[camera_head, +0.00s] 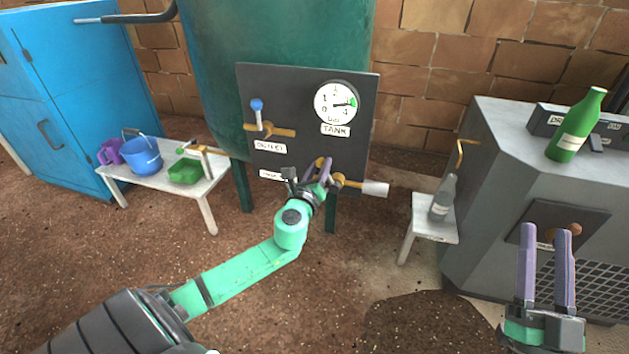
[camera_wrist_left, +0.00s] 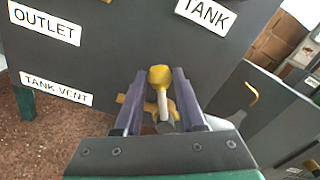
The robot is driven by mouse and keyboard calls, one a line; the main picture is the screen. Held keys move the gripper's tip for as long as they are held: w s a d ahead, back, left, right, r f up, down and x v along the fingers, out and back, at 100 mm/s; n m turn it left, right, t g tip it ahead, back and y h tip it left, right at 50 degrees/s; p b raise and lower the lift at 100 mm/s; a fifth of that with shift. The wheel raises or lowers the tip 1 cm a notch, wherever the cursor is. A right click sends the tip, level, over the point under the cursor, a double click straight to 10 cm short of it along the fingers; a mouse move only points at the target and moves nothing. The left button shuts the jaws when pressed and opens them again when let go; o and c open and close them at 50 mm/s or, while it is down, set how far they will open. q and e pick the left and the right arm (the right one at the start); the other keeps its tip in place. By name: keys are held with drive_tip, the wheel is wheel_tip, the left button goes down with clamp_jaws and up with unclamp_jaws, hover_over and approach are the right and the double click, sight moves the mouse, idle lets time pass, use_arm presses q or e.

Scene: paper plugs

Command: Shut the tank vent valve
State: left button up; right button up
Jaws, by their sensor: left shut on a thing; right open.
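The tank vent valve has a brass body (camera_head: 340,180) low on the dark panel (camera_head: 300,90), with a pale pipe end (camera_head: 375,188) at its right. Its lever has a yellow knob (camera_wrist_left: 160,77) and a pale stem (camera_wrist_left: 162,103), seen between my fingers in the left wrist view. My left gripper (camera_head: 322,172) is shut on this lever, hiding much of it in the head view. The TANK VENT label (camera_wrist_left: 57,88) is left of the gripper. My right gripper (camera_head: 545,235) is open and empty, in front of the grey machine at the right.
An outlet valve with a blue knob (camera_head: 256,104) and a TANK gauge (camera_head: 336,103) are above on the panel. A low stool (camera_head: 428,222) with a grey bottle (camera_head: 442,198) stands right of the pipe end. A white bench (camera_head: 195,190) holds buckets at left.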

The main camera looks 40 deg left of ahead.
use_arm(q)
drive_tip(key=m+p, duration=0.1)
drive_tip(key=d+m+p, duration=0.2)
drive_tip(key=shift+w+r, duration=0.35)
drive_tip(key=shift+r, duration=0.05)
drive_tip(key=shift+p, duration=0.3)
drive_tip(key=d+m+p, duration=0.1)
drive_tip(key=m+p, duration=0.1)
drive_tip(key=shift+w+d+r+m, duration=0.1)
drive_tip(key=shift+w+d+m, duration=0.2)
drive_tip(key=shift+d, duration=0.1)
drive_tip(key=o, duration=1)
